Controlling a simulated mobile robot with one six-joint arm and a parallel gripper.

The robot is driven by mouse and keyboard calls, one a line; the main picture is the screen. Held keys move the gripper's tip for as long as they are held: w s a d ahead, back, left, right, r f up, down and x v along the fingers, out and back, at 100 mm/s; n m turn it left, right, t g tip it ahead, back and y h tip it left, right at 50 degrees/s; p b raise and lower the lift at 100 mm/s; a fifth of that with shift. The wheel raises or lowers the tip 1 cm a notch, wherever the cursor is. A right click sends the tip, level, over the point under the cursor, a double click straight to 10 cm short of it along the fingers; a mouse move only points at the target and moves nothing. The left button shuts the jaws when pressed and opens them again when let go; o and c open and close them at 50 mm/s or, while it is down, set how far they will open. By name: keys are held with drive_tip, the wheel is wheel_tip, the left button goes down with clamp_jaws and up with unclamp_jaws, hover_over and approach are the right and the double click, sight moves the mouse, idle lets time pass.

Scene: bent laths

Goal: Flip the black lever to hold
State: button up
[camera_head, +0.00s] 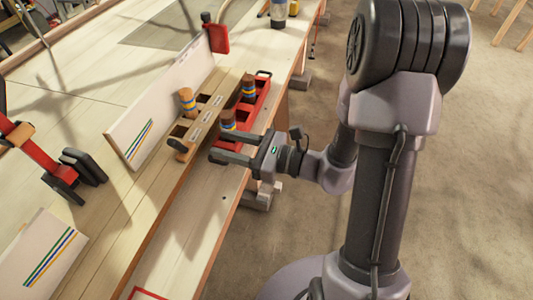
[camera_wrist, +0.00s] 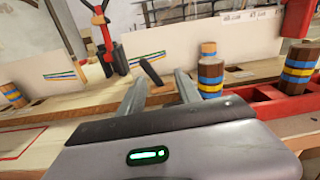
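The black lever (camera_wrist: 150,71) shows in the wrist view as a short dark bar, tilted with its top to the left. It rises from the end of a wooden rack, and in the picture it lies between my fingertips. In the head view a small dark piece at the near end of the wooden rack (camera_head: 205,117) may be the lever; it is too small to be sure. My gripper (camera_head: 217,145) is open, its fingers pointing left toward that rack end. The wrist view shows both fingers (camera_wrist: 160,78) apart with nothing gripped. Contact with the lever cannot be told.
A red tray (camera_head: 262,103) with striped pegs (camera_head: 228,121) lies beside the rack, close to my fingers. Another striped peg (camera_head: 188,101) stands in the rack. A pale upright board (camera_head: 150,105) is behind. Red clamps (camera_head: 217,38) stand on the bench. The near bench strip is clear.

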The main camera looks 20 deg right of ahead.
drive_tip(key=v, duration=0.9)
drive_tip(key=shift+d+b, duration=0.2)
drive_tip(key=shift+b, duration=0.1)
drive_tip(key=shift+s+d, duration=0.1)
drive_tip(key=p+v, duration=0.5)
drive_tip(key=v, duration=1.2)
drive_tip(key=shift+f, duration=0.15)
drive_tip(key=shift+d, duration=0.1)
drive_tip(key=shift+c, duration=0.4)
